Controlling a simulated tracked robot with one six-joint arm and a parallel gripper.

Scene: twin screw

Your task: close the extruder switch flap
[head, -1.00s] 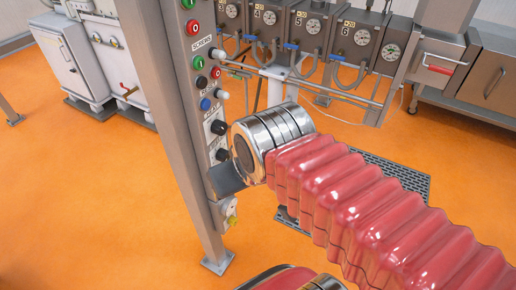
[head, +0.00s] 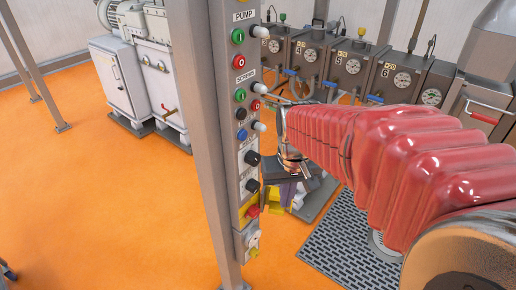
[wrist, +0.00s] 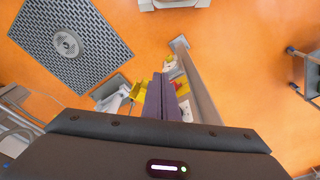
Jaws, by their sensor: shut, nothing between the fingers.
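A yellow piece (head: 250,201), which I take for the extruder switch flap's surround, is low on the grey control panel (head: 231,130). A red knob (head: 252,211) shows at it. More yellow shows right of the panel, partly behind my gripper (head: 290,196); I cannot tell whether it is the swung-out flap. In the wrist view, yellow (wrist: 139,92) lies left of my gripper's fingers (wrist: 161,92), and the red knob (wrist: 182,89) lies right of them. The fingers are together and empty, beside the yellow parts. Contact cannot be told.
The panel's post (head: 200,120) stands left of my gripper. Buttons and dark knobs run up the panel. A grey grating (head: 355,245) lies on the orange floor at the right. Machines with gauges (head: 350,68) stand behind. Open floor lies left of the post.

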